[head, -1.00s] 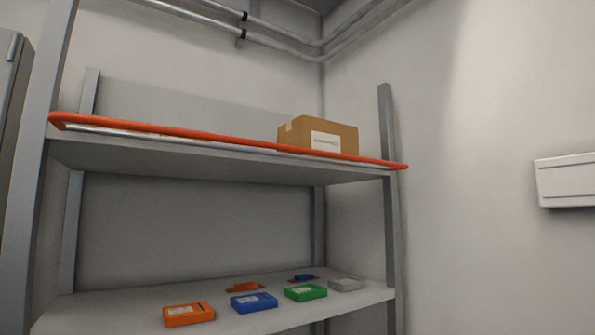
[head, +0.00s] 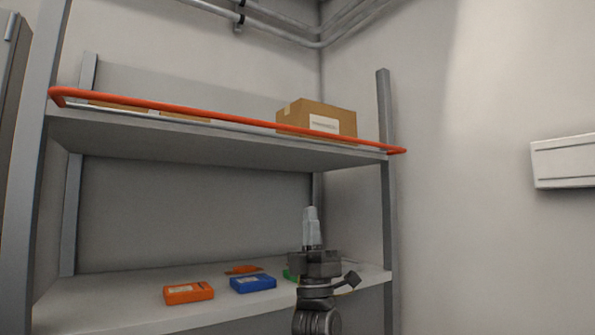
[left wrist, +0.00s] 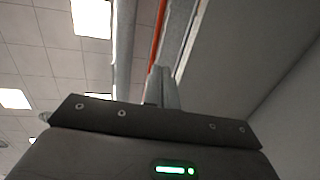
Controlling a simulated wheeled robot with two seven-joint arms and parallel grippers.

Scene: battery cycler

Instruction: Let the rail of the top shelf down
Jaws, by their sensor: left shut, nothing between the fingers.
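The orange-red rail (head: 215,115) runs along the front of the top shelf (head: 200,143), up at its edge, with a narrow gap between the two. My left gripper (head: 311,208) is below the top shelf in the head view, pointing up, shut and empty, apart from the rail. In the left wrist view its closed fingers (left wrist: 160,72) point up toward the shelf front, and the rail (left wrist: 158,30) shows as a thin orange line beyond them. My right gripper is not in view.
A cardboard box (head: 318,118) stands on the top shelf behind the rail. On the lower shelf (head: 110,310) are an orange case (head: 188,293) and a blue case (head: 253,283); my left gripper partly hides a green one. Grey posts (head: 386,200) stand at the shelf ends.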

